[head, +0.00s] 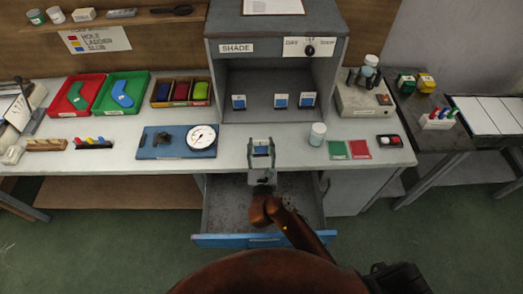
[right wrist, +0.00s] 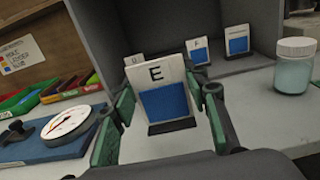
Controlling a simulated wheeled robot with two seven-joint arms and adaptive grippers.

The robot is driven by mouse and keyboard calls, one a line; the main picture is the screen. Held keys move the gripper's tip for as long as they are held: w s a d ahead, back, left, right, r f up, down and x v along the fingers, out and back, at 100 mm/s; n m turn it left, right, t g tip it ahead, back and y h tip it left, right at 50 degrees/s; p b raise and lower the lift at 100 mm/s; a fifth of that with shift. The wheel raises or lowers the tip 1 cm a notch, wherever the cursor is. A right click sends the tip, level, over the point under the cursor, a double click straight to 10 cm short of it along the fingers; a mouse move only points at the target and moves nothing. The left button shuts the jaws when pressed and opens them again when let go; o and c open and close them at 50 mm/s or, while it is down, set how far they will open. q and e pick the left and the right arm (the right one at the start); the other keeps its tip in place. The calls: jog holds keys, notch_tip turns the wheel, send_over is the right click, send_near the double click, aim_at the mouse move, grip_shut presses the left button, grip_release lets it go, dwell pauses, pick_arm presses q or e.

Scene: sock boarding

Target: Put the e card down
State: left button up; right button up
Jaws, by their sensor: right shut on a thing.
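The E card (right wrist: 163,95), white with a blue square and a dark foot, stands upright between the green-padded fingers of my right gripper (right wrist: 160,115). In the head view my right gripper (head: 261,150) is shut on the E card, at the front edge of the table before the grey shade box (head: 277,60). I cannot tell whether the card's foot touches the table. Three similar cards stand inside the box: a left one (head: 238,101), a middle one (head: 280,100) marked F in the wrist view (right wrist: 197,50), and a right one (head: 307,99). My left gripper is not in view.
A jar (head: 318,134) stands right of the gripper, with green (head: 338,150) and red (head: 359,149) swatches beyond. A blue board with a dial (head: 201,137) lies to the left. Below, a blue-fronted drawer (head: 250,240) is open. A gap shows between the box's left and middle cards.

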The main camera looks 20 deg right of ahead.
aim_at(262, 151)
jog(key=shift+w+d+f, duration=0.35)
jog(key=shift+w+f, duration=0.2)
jog(key=shift+f, duration=0.2)
jog(key=shift+w+f+b, duration=0.1)
jog(key=shift+f+b, duration=0.6)
jog(key=shift+f, duration=0.9)
jog(key=shift+f, duration=0.1)
jog(key=shift+f, duration=0.55)
jog(key=o, duration=0.9)
jog(key=shift+o, duration=0.2)
jog(key=shift+r, duration=0.15)
